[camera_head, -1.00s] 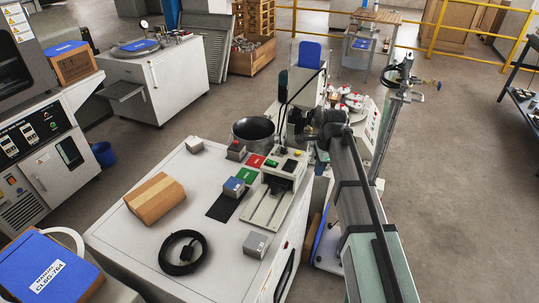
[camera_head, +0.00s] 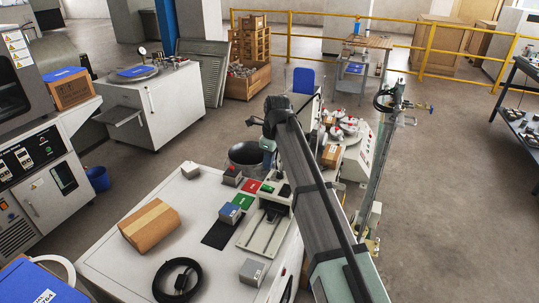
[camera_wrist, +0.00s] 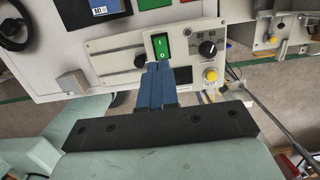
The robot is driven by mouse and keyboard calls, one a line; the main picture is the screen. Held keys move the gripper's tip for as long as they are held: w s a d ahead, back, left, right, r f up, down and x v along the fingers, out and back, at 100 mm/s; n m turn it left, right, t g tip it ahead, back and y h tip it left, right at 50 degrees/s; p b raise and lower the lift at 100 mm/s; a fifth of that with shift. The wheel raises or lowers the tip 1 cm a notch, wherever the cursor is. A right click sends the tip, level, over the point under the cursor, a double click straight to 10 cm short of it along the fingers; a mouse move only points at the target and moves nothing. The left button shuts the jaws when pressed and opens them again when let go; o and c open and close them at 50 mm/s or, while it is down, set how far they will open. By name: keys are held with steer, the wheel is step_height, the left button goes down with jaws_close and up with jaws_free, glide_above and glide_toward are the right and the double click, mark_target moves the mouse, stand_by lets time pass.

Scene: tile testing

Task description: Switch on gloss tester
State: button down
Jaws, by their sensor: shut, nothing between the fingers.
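The gloss tester (camera_head: 247,234) is a cream device on the white cabinet's right side, partly hidden by my arm. In the wrist view its panel (camera_wrist: 225,60) has a green rocker switch (camera_wrist: 160,45) marked I and O. Beside the switch are a black dial (camera_wrist: 208,48), a dark display (camera_wrist: 183,75) and a yellow button (camera_wrist: 211,75). My gripper (camera_wrist: 155,68) has blue fingers, shut and empty. In the head view my arm hides the fingers.
The white cabinet (camera_head: 120,268) also carries a cardboard box (camera_head: 150,226), a coiled black cable (camera_head: 177,280), small grey blocks including one at the front (camera_head: 252,272), and red, green and black tiles. A dark pot (camera_head: 246,156) stands behind. Open floor lies to the right.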

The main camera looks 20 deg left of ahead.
mark_target(264, 186)
steer(key=f, duration=0.5)
steer(key=a+f, duration=0.1)
steer(key=f, duration=0.2)
steer(key=shift+a+f, duration=0.1)
steer(key=shift+f, duration=0.15)
